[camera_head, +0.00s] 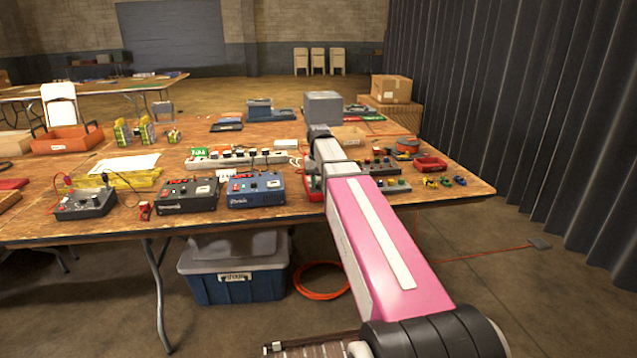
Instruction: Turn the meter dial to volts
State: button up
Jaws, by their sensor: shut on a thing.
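My pink and white arm reaches from the lower right over the table, and its far end is by the grey box. My gripper does not show; the arm hides it or it is too small to make out. A dark grey meter-like box (86,204) with leads and what looks like a round knob sits at the table's left front. A black box (187,197) and a blue box (255,189) with pale displays sit to its right. I cannot tell which is the meter, nor any dial's setting. A red-edged unit (312,186) is partly hidden by my arm.
The wooden table (230,136) also holds a white power strip (236,159), a grey box (322,107), an orange-red bin (67,140) and a red tray (430,163). A lidded blue tub (233,272) stands beneath. Dark curtains (545,110) hang on the right.

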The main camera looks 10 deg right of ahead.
aim_at(319, 184)
jog(key=m, duration=0.5)
jog(key=shift+m, duration=0.3)
jog(key=m, duration=0.5)
jog(key=shift+m, duration=0.4)
jog(key=o, duration=0.9)
notch_tip(319, 184, up, 11)
jog(key=shift+f, duration=0.1)
dwell(0.3)
